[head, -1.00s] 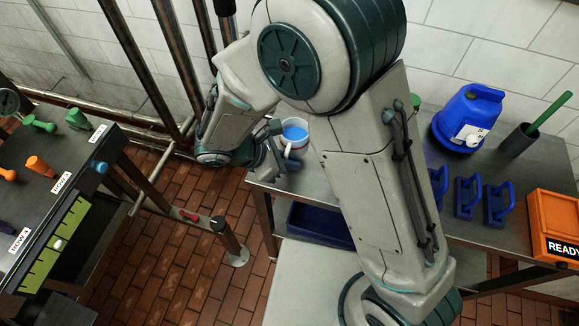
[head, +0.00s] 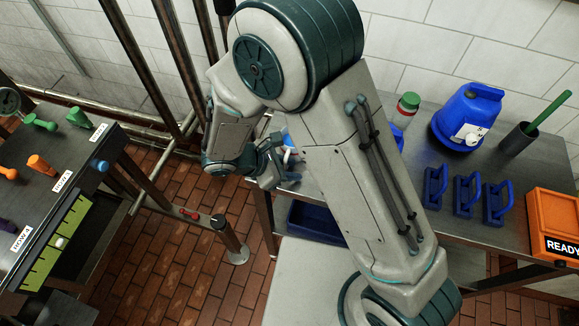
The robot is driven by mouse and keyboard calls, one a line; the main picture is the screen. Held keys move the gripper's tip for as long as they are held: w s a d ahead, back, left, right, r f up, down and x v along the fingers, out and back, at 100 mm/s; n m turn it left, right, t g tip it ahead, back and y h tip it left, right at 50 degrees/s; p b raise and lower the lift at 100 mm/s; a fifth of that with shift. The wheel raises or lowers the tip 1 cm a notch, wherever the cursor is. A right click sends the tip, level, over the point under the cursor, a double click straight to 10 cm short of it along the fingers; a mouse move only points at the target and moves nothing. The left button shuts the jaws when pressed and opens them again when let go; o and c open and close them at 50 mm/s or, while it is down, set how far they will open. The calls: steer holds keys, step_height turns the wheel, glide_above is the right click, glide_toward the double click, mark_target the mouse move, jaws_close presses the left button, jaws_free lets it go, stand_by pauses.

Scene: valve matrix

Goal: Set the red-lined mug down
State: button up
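A mug (head: 287,141) is at the left end of the metal bench (head: 412,172). Only a sliver of its white and blue shows between my gripper and my arm link, and no red lining can be made out now. My gripper (head: 284,170) is at the bench's left edge, right beside the mug in the picture. Its fingers are small and partly overlapped by my arm, so I cannot tell whether they are open, shut or touching the mug.
On the bench are a red-and-green-topped bottle (head: 407,108), a blue jug (head: 468,117), several blue handled blocks (head: 466,195), a dark cup with a green rod (head: 518,139) and an orange READY box (head: 556,222). A second table (head: 40,185) stands left, with brick floor between.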

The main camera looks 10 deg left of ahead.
steer(key=shift+r, duration=0.15)
steer(key=b+v, duration=0.2)
steer(key=v, duration=1)
steer(key=w+d+r+m+g+y, duration=0.1)
steer(key=d+r+m, duration=0.2)
steer(key=d+m, duration=0.2)
steer(key=w+d+r+m+g+y, duration=0.1)
steer(key=d+m, duration=0.4)
steer(key=d, duration=0.5)
steer(key=w+d+r+m+g+y, duration=0.1)
steer(key=d+r+m+g+y, duration=0.1)
steer(key=d+r+m, duration=0.3)
steer(key=shift+w+d+r+m+y, duration=0.1)
steer(key=shift+w+d+m+y, duration=0.1)
steer(key=shift+d, duration=0.55)
steer(key=shift+w+d+m+y, duration=0.1)
steer(key=shift+w+d, duration=0.1)
steer(key=shift+d, duration=0.55)
steer(key=s+d+r+m+t+y, duration=0.2)
steer(key=s+d+m+y, duration=0.1)
steer(key=d+m, duration=0.5)
steer(key=shift+s+d+m, duration=0.2)
steer(key=shift+s+m, duration=0.2)
steer(key=shift+m, duration=0.1)
